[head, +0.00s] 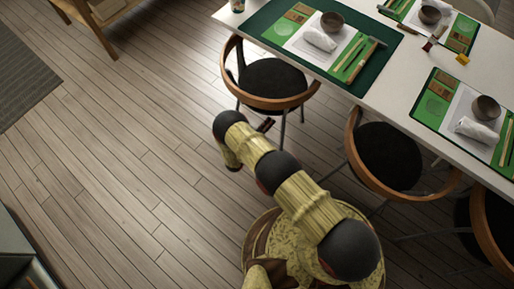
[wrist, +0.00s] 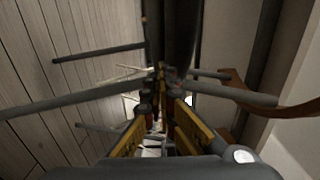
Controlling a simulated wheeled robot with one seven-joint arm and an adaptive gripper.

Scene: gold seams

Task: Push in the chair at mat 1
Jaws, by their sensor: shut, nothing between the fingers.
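A chair with a curved wooden back rail and a round black seat (head: 273,80) stands at the table's left end, by the dark green mat (head: 268,20). No mat number is readable, so I cannot tell for sure which mat is mat 1. My gripper (head: 266,125) shows only as a small dark part just in front of this chair's rail; my arm hides the rest. In the wrist view my gripper (wrist: 158,98) is shut and empty, its yellow-and-black fingers pointing among grey metal chair legs (wrist: 75,101). Whether it touches them is unclear.
The white table (head: 388,92) runs along the upper right, with place settings on it. A second chair (head: 389,157) stands close to the right of my arm, and another (head: 490,225) is at the right edge. Wood floor (head: 110,150) is clear at left; a grey rug (head: 22,75) lies beyond.

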